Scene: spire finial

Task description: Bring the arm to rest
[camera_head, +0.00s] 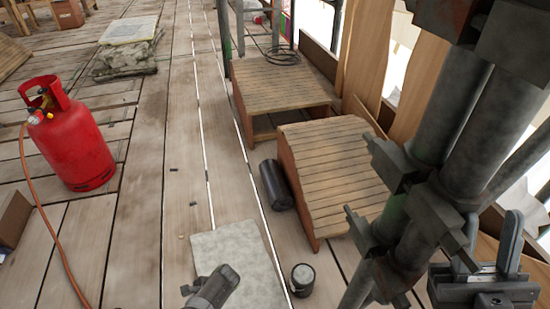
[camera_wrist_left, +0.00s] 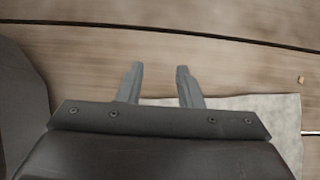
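My left gripper (camera_head: 188,297) shows only in part at the bottom edge of the head view, over the near left part of a pale grey slab. In the left wrist view my left gripper (camera_wrist_left: 157,70) has its two fingers apart, with nothing between them. Bare boards and the slab (camera_wrist_left: 285,110) lie below it. My right gripper (camera_head: 488,245) is at the lower right of the head view, its fingers pointing up and apart, with nothing held between them.
A red gas cylinder (camera_head: 72,140) with an orange hose stands at left. Two slatted wooden boxes (camera_head: 282,85) (camera_head: 335,165), a black roll (camera_head: 275,185) and a small dark can (camera_head: 303,279) are at centre right. The slab (camera_head: 240,262) lies flat. The plank floor between is mostly clear.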

